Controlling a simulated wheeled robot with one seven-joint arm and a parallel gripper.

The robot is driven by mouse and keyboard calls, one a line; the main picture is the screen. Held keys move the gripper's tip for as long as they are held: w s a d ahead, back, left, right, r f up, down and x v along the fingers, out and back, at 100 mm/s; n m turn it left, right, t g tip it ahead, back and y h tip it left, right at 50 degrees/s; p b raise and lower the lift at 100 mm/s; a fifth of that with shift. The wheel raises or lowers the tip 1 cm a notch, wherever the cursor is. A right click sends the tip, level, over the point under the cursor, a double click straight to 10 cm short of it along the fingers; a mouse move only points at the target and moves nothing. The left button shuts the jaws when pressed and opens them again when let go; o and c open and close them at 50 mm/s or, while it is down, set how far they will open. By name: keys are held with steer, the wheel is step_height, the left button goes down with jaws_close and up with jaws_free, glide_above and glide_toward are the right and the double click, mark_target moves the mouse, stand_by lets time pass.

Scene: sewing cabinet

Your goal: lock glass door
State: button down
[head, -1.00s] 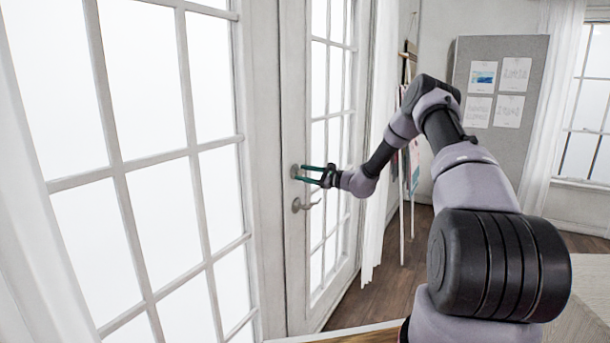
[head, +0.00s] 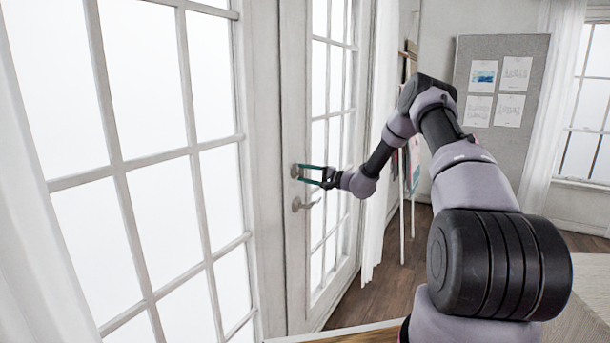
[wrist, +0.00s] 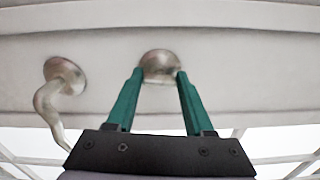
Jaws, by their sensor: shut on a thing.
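The glass door (head: 296,262) is white with a paned window and stands in its frame. Its lock, a round metal deadbolt (head: 295,171), sits above the curved lever handle (head: 297,205). My gripper (head: 299,173) reaches the door from the right, its teal fingers at the deadbolt. In the wrist view the deadbolt (wrist: 160,63) lies between the fingertips of my gripper (wrist: 159,72), which are shut on it. The lever handle (wrist: 60,90) is to the left there, apart from the fingers. The deadbolt's thumb piece is mostly hidden, so I cannot tell its angle.
A white curtain (head: 383,150) hangs right of the door. A grey pinboard (head: 497,140) with papers stands at the back right. A wooden surface edge (head: 350,335) lies low in front.

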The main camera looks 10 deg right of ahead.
steer(key=shift+d+f+n, duration=0.1)
steer(key=shift+f+n, duration=0.05)
steer(key=shift+n, duration=0.55)
steer(key=shift+c, duration=1.4)
jaws_free()
steer(key=v, duration=1)
steer(key=shift+s+d, duration=0.25)
steer(key=shift+s, duration=0.05)
